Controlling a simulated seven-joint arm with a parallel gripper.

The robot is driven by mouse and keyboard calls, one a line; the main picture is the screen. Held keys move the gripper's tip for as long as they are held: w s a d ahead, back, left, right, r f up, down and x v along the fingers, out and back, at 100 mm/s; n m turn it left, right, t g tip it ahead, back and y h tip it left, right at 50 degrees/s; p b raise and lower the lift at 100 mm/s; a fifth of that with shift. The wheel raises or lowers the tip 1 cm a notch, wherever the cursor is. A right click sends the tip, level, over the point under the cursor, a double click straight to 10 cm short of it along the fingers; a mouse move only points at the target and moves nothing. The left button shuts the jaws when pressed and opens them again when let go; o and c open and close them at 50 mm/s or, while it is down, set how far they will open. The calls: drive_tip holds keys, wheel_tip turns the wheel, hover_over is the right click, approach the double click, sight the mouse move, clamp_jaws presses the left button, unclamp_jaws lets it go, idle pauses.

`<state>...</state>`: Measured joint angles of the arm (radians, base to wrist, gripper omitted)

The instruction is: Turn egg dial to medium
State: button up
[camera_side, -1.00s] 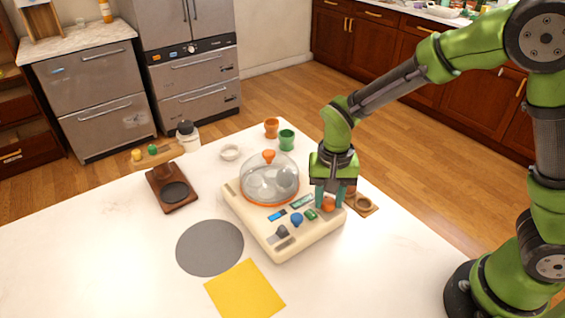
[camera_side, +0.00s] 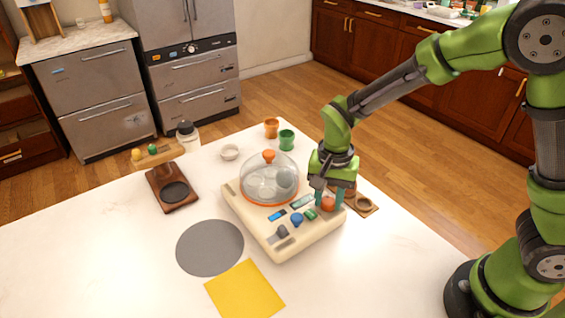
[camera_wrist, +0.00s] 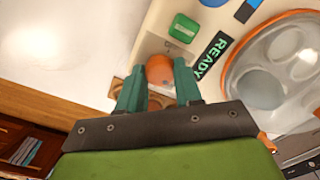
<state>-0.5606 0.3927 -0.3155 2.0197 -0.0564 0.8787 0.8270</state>
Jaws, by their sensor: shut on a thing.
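The cream egg cooker (camera_side: 262,231) stands on the white table under a clear dome lid (camera_side: 268,181) with an orange rim and knob. An orange round dial (camera_side: 328,203) is at the right end of its control panel. My gripper (camera_side: 329,206) points down over that end, its two teal fingers on either side of the orange dial and shut on it. The wrist view shows the dial (camera_wrist: 160,70) between the fingers, beside a dark strip reading READY (camera_wrist: 213,54). No medium mark is readable.
A green button (camera_side: 310,214), blue knob (camera_side: 297,219) and grey knob (camera_side: 282,232) sit beside the dial. A wooden holder (camera_side: 363,205) is close on the right. Green (camera_side: 287,139) and orange cups (camera_side: 271,128) stand behind.

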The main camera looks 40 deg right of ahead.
sight(328, 200)
drive_tip(key=o, duration=1)
drive_tip(key=shift+o, duration=0.2)
wheel_tip(328, 200, up, 17)
drive_tip(key=s+d+r+n+t+y, duration=0.2)
drive_tip(key=s+d+n+t, duration=0.4)
drive_tip(key=s, duration=0.6)
drive_tip(key=shift+d+n+t, duration=0.3)
drive_tip(key=shift+d+t, duration=0.3)
drive_tip(key=shift+d, duration=0.05)
